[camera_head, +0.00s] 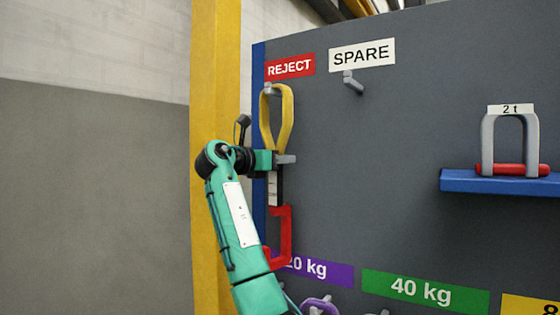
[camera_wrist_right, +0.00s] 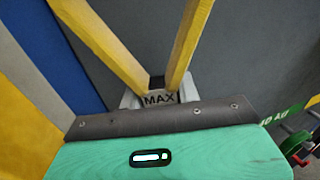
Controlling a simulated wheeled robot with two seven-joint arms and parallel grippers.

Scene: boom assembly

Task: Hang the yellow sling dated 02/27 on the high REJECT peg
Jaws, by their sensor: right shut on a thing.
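The yellow sling (camera_head: 287,118) hangs upright as a long loop on the board's left side, with a dark band and pale tag (camera_head: 273,190) below. The high REJECT peg (camera_head: 268,89) is under the red REJECT sign (camera_head: 290,67); its end shows at the loop's top, but I cannot tell whether the loop rests on it. My right gripper (camera_head: 276,160) is shut on the sling's lower end. In the right wrist view, two yellow legs (camera_wrist_right: 185,45) rise from a grey part marked MAX (camera_wrist_right: 160,98) at the jaws. The date is not legible. My left gripper is out of view.
A bare SPARE peg (camera_head: 352,82) is to the right. A red hook-like part (camera_head: 289,235) shows below the tag. A blue shelf (camera_head: 500,183) holds a grey shackle (camera_head: 510,140). A yellow column (camera_head: 215,90) stands left of the board. Weight labels (camera_head: 425,291) run along the bottom.

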